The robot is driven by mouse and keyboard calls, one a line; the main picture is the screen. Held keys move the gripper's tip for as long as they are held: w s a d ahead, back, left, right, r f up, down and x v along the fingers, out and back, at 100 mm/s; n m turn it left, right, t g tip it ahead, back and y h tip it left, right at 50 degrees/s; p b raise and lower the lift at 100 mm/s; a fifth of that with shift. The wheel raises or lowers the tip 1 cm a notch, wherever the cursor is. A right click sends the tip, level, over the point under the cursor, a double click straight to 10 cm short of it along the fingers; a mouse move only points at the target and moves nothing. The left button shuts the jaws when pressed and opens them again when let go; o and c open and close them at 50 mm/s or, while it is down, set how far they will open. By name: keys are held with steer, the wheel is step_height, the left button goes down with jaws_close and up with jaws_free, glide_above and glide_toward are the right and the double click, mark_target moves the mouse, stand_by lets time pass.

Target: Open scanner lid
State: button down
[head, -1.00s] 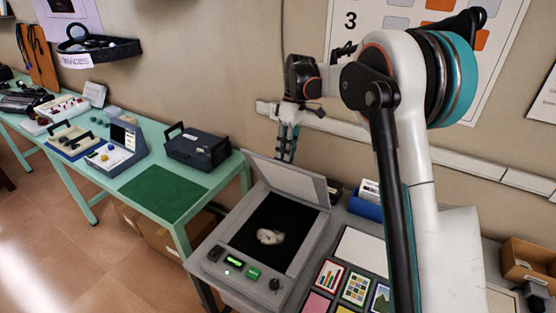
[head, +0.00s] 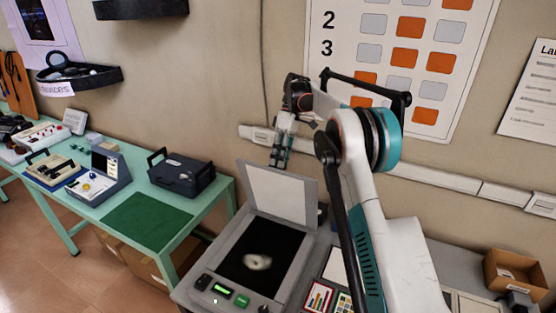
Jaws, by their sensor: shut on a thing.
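The grey scanner (head: 236,277) stands on the bench at lower centre, its dark bed uncovered. Its lid (head: 277,195), with a pale inner face and grey frame, is hinged at the back and stands steeply raised. My gripper (head: 277,162) is at the lid's upper edge, shut on it, with the fingertips partly hidden behind the lid. A small whitish, blurred object (head: 257,262) lies on the bed.
A green table (head: 207,207) to the left holds a dark case (head: 181,174) and several devices. Coloured cards (head: 319,297) lie right of the scanner. A cardboard box (head: 516,275) sits at far right. The wall is close behind the lid.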

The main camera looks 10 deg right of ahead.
steer(key=shift+w+d+f, duration=0.25)
steer(key=shift+d+f, duration=0.3)
steer(key=shift+f, duration=0.35)
steer(key=c, duration=1.7)
jaws_free()
steer(key=shift+w+f, duration=0.1)
steer(key=shift+w, duration=0.05)
steer(key=o, duration=0.4)
steer(key=shift+w+d+f, duration=0.2)
steer(key=shift+w+d, duration=0.05)
steer(key=shift+w, duration=0.1)
steer(key=shift+s+a+r, duration=0.15)
steer(key=shift+r, duration=0.05)
steer(key=shift+c, duration=1.1)
steer(key=shift+c, duration=0.2)
